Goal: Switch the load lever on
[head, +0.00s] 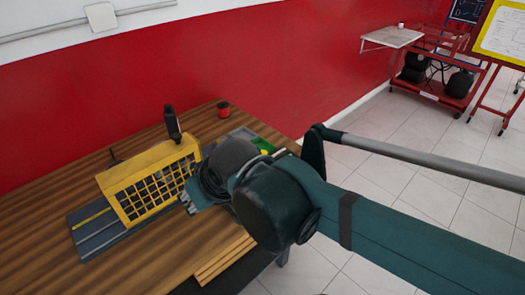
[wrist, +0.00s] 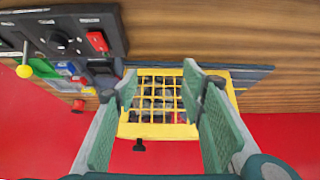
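A yellow mesh cage (head: 150,178) stands on the table, with a black-handled upright part (head: 172,122) at its back. In the wrist view the cage (wrist: 160,122) shows between my fingers, and a black handle (wrist: 139,146) shows beyond it. A dark control panel (wrist: 70,18) at upper left carries a black knob (wrist: 60,42), a red switch (wrist: 97,41) and a lever with a yellow ball end (wrist: 23,71). Its labels are too small to read, so I cannot tell which is the load lever. My gripper (wrist: 160,74) is open and empty; it also shows in the head view (head: 190,197), beside the cage's right end.
The wooden table (head: 35,205) stands against a red wall (head: 270,60). A red can-like object (head: 223,108) is at the table's back. A yellow-edged board (head: 503,35) and a red cart (head: 437,88) stand far right. The table's left part is clear.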

